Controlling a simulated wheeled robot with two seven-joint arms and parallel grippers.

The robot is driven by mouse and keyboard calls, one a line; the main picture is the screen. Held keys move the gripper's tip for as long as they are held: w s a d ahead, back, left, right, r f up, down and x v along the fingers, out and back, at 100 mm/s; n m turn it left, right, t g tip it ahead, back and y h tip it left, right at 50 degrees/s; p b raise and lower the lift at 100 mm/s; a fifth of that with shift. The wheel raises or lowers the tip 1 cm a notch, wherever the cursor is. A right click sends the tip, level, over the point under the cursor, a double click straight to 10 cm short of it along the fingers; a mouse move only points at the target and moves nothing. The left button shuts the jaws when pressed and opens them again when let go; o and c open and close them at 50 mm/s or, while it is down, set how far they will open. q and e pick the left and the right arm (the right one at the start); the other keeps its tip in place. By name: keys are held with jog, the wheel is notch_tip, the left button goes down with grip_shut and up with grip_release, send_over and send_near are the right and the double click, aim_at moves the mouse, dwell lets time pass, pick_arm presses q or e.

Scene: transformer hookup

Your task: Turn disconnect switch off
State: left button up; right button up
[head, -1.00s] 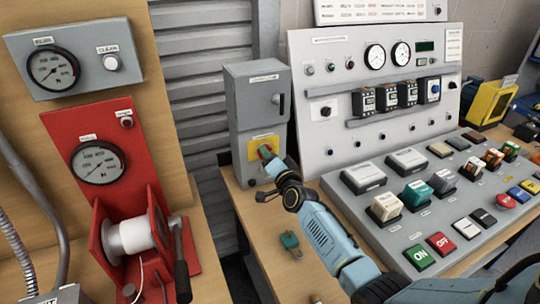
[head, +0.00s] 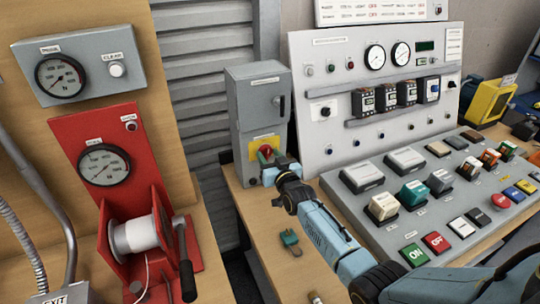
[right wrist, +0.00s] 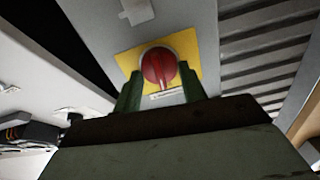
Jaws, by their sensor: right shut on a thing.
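The disconnect switch is a grey box (head: 254,105) with a red rotary knob (head: 264,148) on a yellow plate (head: 257,143). In the head view my right gripper (head: 265,158) is at the knob's lower side and hides part of it. In the right wrist view the red knob (right wrist: 158,69) is seen close up on the yellow plate (right wrist: 187,45), its ridge close to upright. The green fingers of the right gripper (right wrist: 160,90) stand on either side of the knob, shut on it. My left gripper is not in view.
A sloped control panel (head: 405,235) with several buttons lies right of my arm. A green connector (head: 290,240) lies on the wooden bench. A red gauge stand with a white spool (head: 135,235) stands at the left.

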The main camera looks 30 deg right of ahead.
jog(key=shift+n, duration=0.7)
jog(key=o, duration=0.9)
jog(key=shift+o, duration=0.2)
jog(key=s+p, duration=0.2)
jog(key=s, duration=1.1)
jog(key=shift+s+a, duration=0.2)
jog(key=shift+a, duration=0.2)
